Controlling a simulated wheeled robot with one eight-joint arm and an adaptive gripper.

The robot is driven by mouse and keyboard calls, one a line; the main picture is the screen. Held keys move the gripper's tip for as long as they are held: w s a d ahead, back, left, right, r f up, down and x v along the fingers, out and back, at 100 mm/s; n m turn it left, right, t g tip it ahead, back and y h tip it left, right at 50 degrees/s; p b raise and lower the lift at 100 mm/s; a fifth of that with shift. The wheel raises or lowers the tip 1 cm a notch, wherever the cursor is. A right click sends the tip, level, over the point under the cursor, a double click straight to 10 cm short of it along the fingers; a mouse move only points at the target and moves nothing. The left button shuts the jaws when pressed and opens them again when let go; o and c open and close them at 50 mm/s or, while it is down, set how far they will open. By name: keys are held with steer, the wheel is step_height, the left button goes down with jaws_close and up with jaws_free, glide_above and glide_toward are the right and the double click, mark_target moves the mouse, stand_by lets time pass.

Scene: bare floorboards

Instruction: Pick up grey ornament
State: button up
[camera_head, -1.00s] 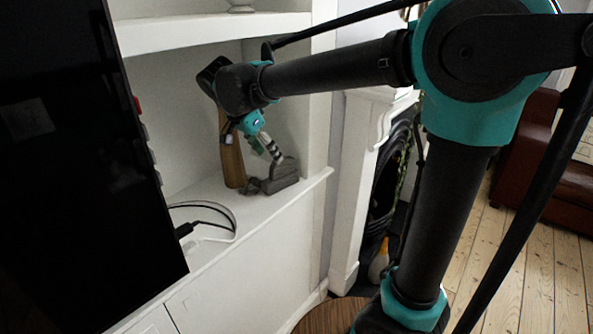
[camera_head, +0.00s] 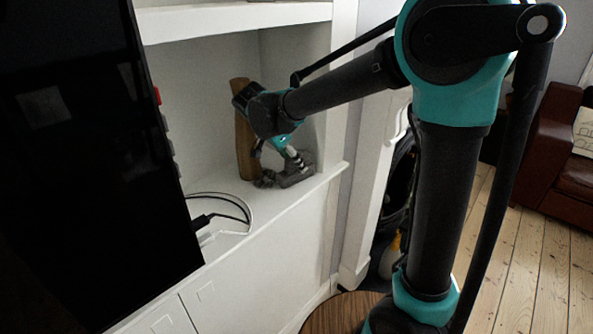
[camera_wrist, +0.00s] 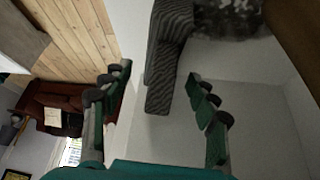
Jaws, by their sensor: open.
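The grey ornament (camera_head: 297,173) stands on the white ledge in the alcove. In the wrist view it is a ribbed grey upright piece (camera_wrist: 164,70) with a mottled grey part (camera_wrist: 226,16) at the top edge. My gripper (camera_head: 292,157) is just above and in front of it in the head view, partly covering it. In the wrist view the gripper's fingers (camera_wrist: 160,76) are open, one on each side of the ribbed piece, with gaps visible. The far ends of the ornament are partly hidden or out of frame.
A tall brown wooden piece (camera_head: 244,135) stands close behind my wrist on the ledge (camera_head: 215,183). A black screen (camera_head: 85,150) and a looped cable (camera_head: 243,208) are to the left. An upper shelf (camera_head: 235,20) overhangs. A round wooden top (camera_head: 335,313) is below.

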steer(key=shift+x, duration=2.7)
steer(key=shift+d+r, duration=0.1)
steer(key=c, duration=1.3)
steer(key=shift+r, duration=0.1)
